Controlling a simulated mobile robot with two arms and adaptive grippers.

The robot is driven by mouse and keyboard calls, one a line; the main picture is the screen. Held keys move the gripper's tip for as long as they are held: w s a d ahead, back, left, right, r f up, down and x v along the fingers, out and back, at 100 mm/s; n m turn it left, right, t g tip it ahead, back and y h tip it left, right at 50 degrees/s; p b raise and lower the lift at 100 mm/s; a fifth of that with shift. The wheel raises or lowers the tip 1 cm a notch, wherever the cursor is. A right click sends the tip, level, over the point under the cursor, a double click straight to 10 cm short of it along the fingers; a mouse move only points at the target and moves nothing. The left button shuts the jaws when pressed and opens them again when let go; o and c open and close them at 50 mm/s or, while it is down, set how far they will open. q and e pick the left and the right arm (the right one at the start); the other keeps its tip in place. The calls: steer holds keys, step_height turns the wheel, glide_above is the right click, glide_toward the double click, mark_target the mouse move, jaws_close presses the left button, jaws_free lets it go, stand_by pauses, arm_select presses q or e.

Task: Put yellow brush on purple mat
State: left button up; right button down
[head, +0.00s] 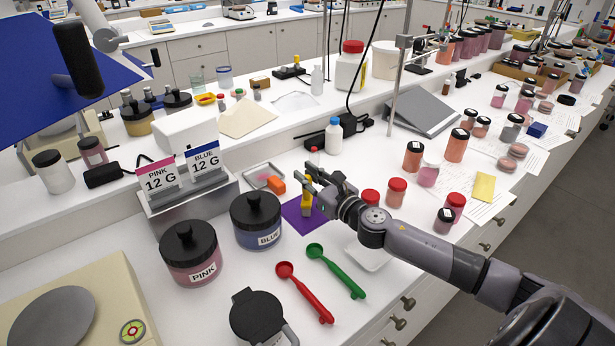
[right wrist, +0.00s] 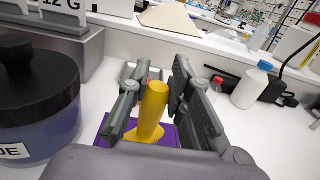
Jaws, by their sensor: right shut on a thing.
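The yellow brush (head: 307,204) is upright between the fingers of my right gripper (head: 316,187). In the right wrist view the yellow brush (right wrist: 153,108) stands between the two grey fingers (right wrist: 155,95), which are shut on it. The purple mat (head: 293,214) lies flat on the white bench, directly below the brush; its edges also show in the right wrist view (right wrist: 172,134). The gripper and brush cover part of the mat. I cannot tell whether the brush's lower end touches it. My left gripper is not in view.
The blue jar (head: 257,221) stands just left of the mat, with an orange block (head: 276,185) behind. Red (head: 304,292) and green (head: 337,271) scoops lie in front. A white dish (head: 368,256) and red-capped jars (head: 397,192) are to the right. A white bottle (head: 333,136) stands behind.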

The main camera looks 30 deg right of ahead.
steer(key=c, duration=1.7)
jaws_free()
steer(key=shift+o, duration=1.2)
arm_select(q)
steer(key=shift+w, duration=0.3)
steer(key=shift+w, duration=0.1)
arm_select(e)
steer(key=shift+s+f, duration=0.1)
steer(key=shift+s, duration=0.25)
arm_select(q)
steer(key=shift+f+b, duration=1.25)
steer(key=shift+b, duration=0.05)
arm_select(e)
steer(key=s, duration=1.1)
steer(key=shift+d, duration=0.45)
steer(key=shift+s+r, duration=0.1)
steer(key=shift+r, duration=0.1)
